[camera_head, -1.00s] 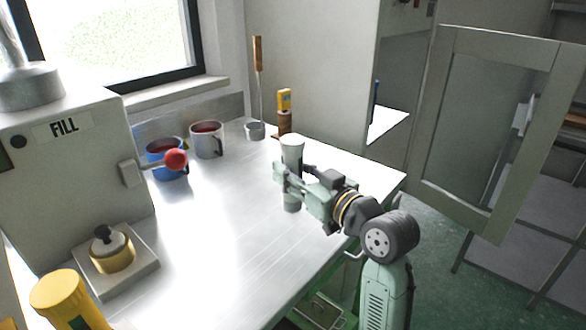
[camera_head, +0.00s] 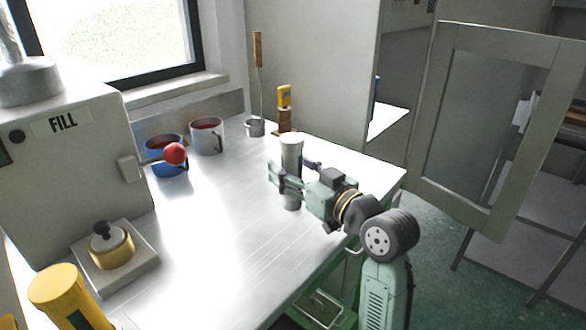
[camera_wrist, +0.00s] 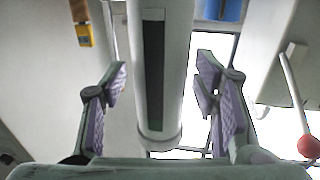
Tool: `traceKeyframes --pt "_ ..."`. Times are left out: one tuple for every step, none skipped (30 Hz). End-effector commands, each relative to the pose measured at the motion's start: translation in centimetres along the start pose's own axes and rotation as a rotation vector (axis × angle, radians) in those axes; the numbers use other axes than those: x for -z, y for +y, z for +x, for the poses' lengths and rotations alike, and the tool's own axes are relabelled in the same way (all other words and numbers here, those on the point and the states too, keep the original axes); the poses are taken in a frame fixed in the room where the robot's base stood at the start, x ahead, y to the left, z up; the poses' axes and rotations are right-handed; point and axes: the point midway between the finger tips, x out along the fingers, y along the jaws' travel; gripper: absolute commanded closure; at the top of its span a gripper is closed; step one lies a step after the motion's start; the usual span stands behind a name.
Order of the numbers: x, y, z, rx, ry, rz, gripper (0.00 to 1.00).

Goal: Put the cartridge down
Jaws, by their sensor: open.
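The cartridge (camera_head: 291,146) is a pale grey-white cylinder standing upright near the right end of the metal bench. In the wrist view the cartridge (camera_wrist: 162,80) shows a dark vertical strip and sits between the two fingers, with a gap on each side. My gripper (camera_head: 285,180) is open around the cartridge, and it also shows open in the wrist view (camera_wrist: 165,105). The fingers hide the cartridge's middle in the head view. Its lower end shows below them, at the bench top.
The metal bench (camera_head: 215,245) has clear room left of the cartridge. Behind stand a blue mug (camera_head: 165,160), a grey mug (camera_head: 207,136), a small pot (camera_head: 255,127) and a yellow-topped tool (camera_head: 284,98). A FILL machine (camera_head: 65,170) with a red-knobbed lever is at left. A cabinet door (camera_head: 480,130) hangs open at right.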

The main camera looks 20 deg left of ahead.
Motion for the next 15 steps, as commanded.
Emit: traceKeyframes --pt "0.1 0.0 0.0 0.0 0.0 0.0 0.45" --pt "0.1 0.0 0.0 0.0 0.0 0.0 0.45" --pt "0.4 0.0 0.0 0.0 0.0 0.0 0.45" --pt "0.6 0.0 0.0 0.0 0.0 0.0 0.45" --pt "0.9 0.0 0.0 0.0 0.0 -0.001 0.45" --pt "0.5 0.1 -0.5 -0.003 0.001 -0.001 0.45" --pt "0.4 0.1 -1.0 -0.003 0.002 -0.001 0.45" --pt "0.3 0.1 -1.6 -0.003 0.002 -0.001 0.45" --pt "0.3 0.2 -2.4 -0.005 0.002 -0.001 0.45" --pt "0.3 0.1 -3.0 -0.005 0.002 -0.002 0.45" --pt "0.2 0.1 -3.7 -0.005 0.001 -0.002 0.45" --pt "0.3 0.2 -4.7 -0.005 0.003 -0.001 0.45" --pt "0.3 0.2 -5.4 -0.006 0.002 -0.001 0.45" --pt "0.3 0.1 -6.0 -0.004 0.002 -0.001 0.45" --pt "0.3 0.1 -6.9 -0.006 0.002 -0.001 0.45"
